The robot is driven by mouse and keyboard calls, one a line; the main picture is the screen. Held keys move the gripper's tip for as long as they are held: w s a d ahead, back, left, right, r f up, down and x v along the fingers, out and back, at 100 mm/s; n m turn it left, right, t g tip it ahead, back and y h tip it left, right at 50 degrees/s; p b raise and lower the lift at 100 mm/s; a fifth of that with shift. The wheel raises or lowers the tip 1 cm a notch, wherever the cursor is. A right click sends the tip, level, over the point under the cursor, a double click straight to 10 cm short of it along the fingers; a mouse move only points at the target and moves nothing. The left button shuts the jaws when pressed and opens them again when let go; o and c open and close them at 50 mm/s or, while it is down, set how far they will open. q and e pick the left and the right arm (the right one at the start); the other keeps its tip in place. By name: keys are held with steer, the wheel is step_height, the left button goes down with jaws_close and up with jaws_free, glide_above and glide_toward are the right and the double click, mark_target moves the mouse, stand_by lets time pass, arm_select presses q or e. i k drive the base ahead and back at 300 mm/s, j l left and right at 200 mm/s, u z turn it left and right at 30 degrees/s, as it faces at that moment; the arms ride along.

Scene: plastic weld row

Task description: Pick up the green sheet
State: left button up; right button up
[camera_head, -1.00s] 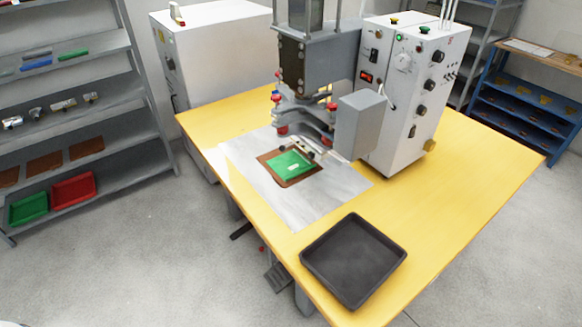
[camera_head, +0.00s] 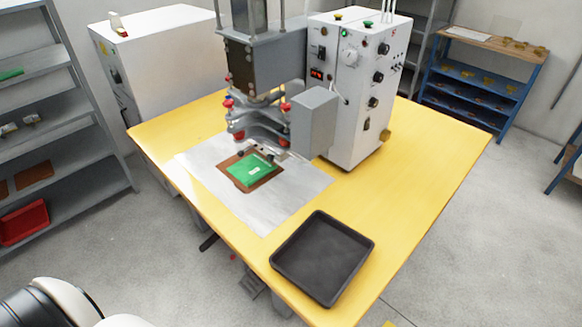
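The green sheet (camera_head: 252,170) lies flat on a brown board (camera_head: 268,180) on the silver plate (camera_head: 270,207) of the yellow table. It has a small pale mark on it. The welding machine's head (camera_head: 262,125) stands just behind and above it, and a small clamp-like part sits at the sheet's far edge. A white and black part of my own arm shows at the bottom left corner. Neither gripper's fingers can be seen, and nothing of mine touches the sheet.
An empty black tray (camera_head: 322,258) stands on the yellow table (camera_head: 420,165) at its front. The white control box (camera_head: 350,90) stands right of the machine head. Grey shelves (camera_head: 62,130) with a red bin (camera_head: 24,222) are at left, a blue shelf (camera_head: 478,85) at back right.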

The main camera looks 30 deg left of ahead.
mark_target(253, 169)
steer(key=i+j+z, duration=0.1)
steer(key=j+z, duration=0.35)
steer(key=j, duration=0.2)
steer(key=j+z, duration=0.5)
steer(key=j, duration=0.15)
